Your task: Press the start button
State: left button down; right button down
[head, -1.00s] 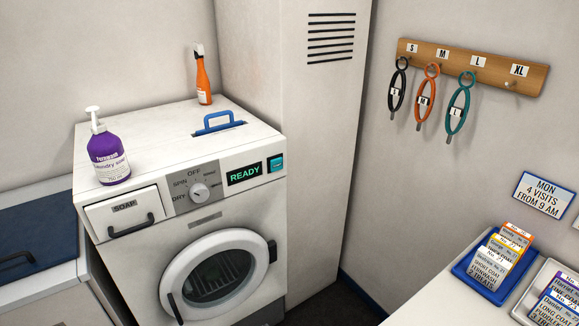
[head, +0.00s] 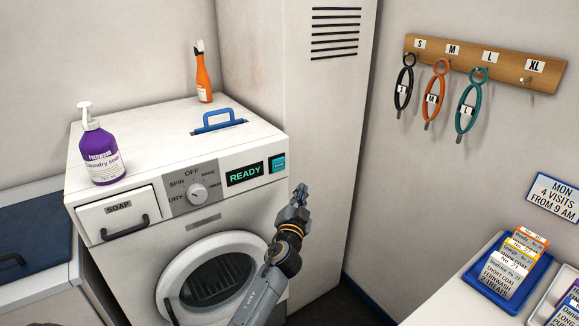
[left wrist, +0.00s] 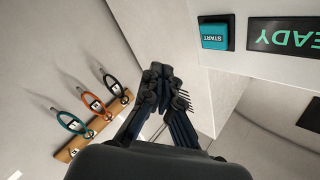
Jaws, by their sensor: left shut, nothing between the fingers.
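The start button (head: 278,163) is a teal square in a dark frame at the right end of the washer's front panel. In the left wrist view the start button (left wrist: 215,37) shows upside down with the word START, just right of and above the fingertips. My left gripper (head: 301,190) is shut and empty, a little below and right of the button in the head view, apart from it. Its fingers (left wrist: 160,72) also show in the left wrist view. The display (head: 245,174) beside the button reads READY. My right gripper is not in view.
The dial (head: 197,194) and soap drawer (head: 119,213) are left of the display. The round door (head: 216,240) is below. A purple soap bottle (head: 101,152), orange spray bottle (head: 203,78) and blue handle (head: 219,117) are on top. A tall cabinet (head: 330,120) stands right of the washer.

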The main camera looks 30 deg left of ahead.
aim_at(282, 171)
pick_arm(q)
jog(key=shift+w+r, duration=0.15)
jog(key=shift+r, duration=0.8)
jog(key=shift+w+a+b, duration=0.1)
jog(key=shift+w+a, duration=0.45)
jog(key=shift+a, duration=0.8)
jog(key=shift+w+a+b, duration=0.1)
jog(key=shift+w+a, duration=0.5)
jog(key=shift+a, duration=0.75)
jog(key=shift+w+a+b, duration=0.1)
jog(key=shift+w+a, duration=0.45)
jog(key=shift+a, duration=0.8)
jog(key=shift+a, duration=0.15)
jog(key=shift+w+a, duration=0.15)
jog(key=shift+a, duration=0.15)
